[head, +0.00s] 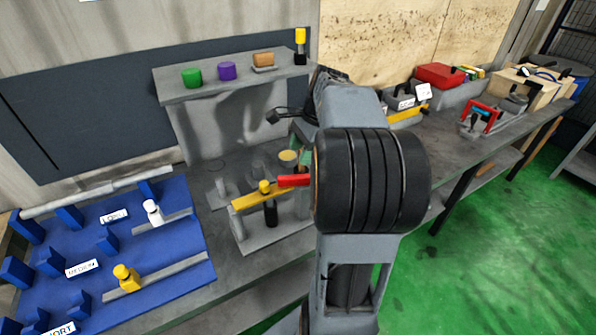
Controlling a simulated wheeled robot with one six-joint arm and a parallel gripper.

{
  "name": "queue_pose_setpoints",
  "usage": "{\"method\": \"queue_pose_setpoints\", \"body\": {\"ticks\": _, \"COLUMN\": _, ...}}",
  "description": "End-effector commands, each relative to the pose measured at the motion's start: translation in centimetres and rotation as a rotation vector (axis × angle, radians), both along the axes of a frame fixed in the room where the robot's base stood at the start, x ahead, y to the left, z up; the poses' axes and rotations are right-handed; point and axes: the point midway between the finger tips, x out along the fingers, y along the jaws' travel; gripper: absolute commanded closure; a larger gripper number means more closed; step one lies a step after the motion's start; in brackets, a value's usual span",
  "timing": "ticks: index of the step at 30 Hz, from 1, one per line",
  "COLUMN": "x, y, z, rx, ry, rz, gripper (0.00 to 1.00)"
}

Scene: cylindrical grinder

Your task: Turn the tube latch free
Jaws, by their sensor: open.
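A small fixture with a yellow bar (251,197) stands on the bench, left of my arm. I cannot tell which of these parts is the tube latch. A pale tube (97,190) lies along the back of a blue rack. My gripper (284,115) shows only in part as dark pieces above and behind the fixture, apart from it. It is open; my arm's large black joint hides the fixture's right side.
The blue rack (180,252) at left has labelled rows, a white knob (153,212) and a yellow knob (125,277). A raised shelf (222,87) behind holds green, purple and orange pieces. Toolboxes, including a red box (440,76), crowd the right bench. Green floor is clear at right.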

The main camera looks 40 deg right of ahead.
Motion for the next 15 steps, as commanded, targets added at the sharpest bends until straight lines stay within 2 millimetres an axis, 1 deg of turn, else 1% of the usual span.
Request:
{"method": "queue_pose_setpoints", "body": {"ticks": 1, "x": 0.1, "y": -1.9, "z": 0.3, "rx": 0.040, "ry": 0.020, "rz": -0.098, "gripper": 0.51}}
{"method": "queue_pose_setpoints", "body": {"ticks": 3, "x": 0.1, "y": -3.7, "z": 0.6, "rx": 0.085, "ry": 0.043, "rz": -0.204, "gripper": 0.51}}
{"method": "queue_pose_setpoints", "body": {"ticks": 6, "x": 0.0, "y": -5.2, "z": 0.4, "rx": 0.127, "ry": 0.063, "rz": -0.298, "gripper": 0.51}}
{"method": "queue_pose_setpoints", "body": {"ticks": 8, "x": 0.1, "y": -5.4, "z": -0.1, "rx": 0.140, "ry": 0.071, "rz": -0.324, "gripper": 0.51}}
{"method": "queue_pose_setpoints", "body": {"ticks": 11, "x": 0.4, "y": -5.1, "z": -1.3, "rx": 0.147, "ry": 0.074, "rz": -0.338, "gripper": 0.51}}
{"method": "queue_pose_setpoints", "body": {"ticks": 15, "x": 0.9, "y": -4.2, "z": -3.8, "rx": 0.146, "ry": 0.075, "rz": -0.335, "gripper": 0.51}}
